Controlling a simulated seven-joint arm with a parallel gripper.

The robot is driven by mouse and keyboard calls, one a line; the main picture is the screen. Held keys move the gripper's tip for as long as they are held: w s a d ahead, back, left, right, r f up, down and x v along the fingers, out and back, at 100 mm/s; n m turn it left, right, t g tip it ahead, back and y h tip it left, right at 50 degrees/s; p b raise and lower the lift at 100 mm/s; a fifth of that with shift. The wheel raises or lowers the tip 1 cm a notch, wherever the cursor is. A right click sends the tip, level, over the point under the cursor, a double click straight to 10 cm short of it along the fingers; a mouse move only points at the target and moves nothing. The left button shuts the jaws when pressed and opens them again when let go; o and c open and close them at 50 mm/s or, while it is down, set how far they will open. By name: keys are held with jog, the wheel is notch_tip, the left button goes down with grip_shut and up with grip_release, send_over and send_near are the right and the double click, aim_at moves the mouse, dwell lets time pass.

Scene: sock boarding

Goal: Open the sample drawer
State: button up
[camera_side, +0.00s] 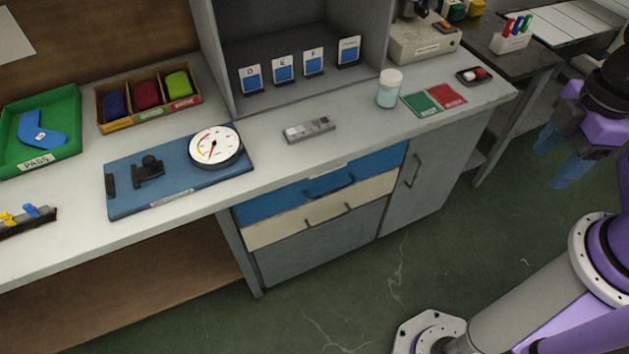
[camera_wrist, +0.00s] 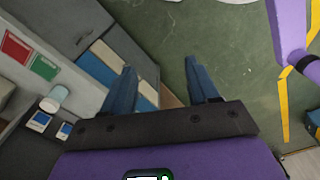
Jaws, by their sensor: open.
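Two drawers sit under the bench top, a blue one (camera_side: 270,204) above a cream one (camera_side: 275,230). Both are shut, with fronts flush with the cabinet. The blue drawer has a dark bar handle (camera_side: 330,187) and the cream one has its own bar handle (camera_side: 328,215). I cannot read any label that tells which is the sample drawer. My gripper (camera_side: 556,160) is open and empty, at the far right over the floor, well apart from the drawers. In the wrist view its blue fingers (camera_wrist: 160,66) are spread, and one finger covers part of the drawer fronts.
A grey cabinet door (camera_side: 415,180) with a vertical handle is right of the drawers. On the bench above are a grey device (camera_side: 309,130), a white-lidded jar (camera_side: 390,88) and a gauge (camera_side: 215,147) on a blue board. The green floor before the drawers is clear.

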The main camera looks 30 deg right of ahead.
jog(key=c, duration=0.3)
jog(key=w+a+f+t+h, duration=0.85)
jog(key=w+a+f, duration=0.25)
jog(key=w+f, duration=0.3)
jog(key=shift+c, duration=0.2)
jog(key=w+a+f+n+t+y, duration=0.1)
jog(key=a+f+n+t+y, duration=0.25)
jog(key=f, duration=0.75)
jog(key=a+f+n+t+y, duration=0.25)
jog(key=a+f+y, duration=0.2)
jog(key=f, duration=0.65)
jog(key=r+x, duration=0.1)
jog(key=x, duration=1.5)
jog(key=shift+w+d+r+m+t, duration=0.2)
jog(key=shift+w+m+t, duration=0.1)
jog(key=shift+w+t, duration=0.15)
jog(key=shift+c, duration=0.3)
grip_shut()
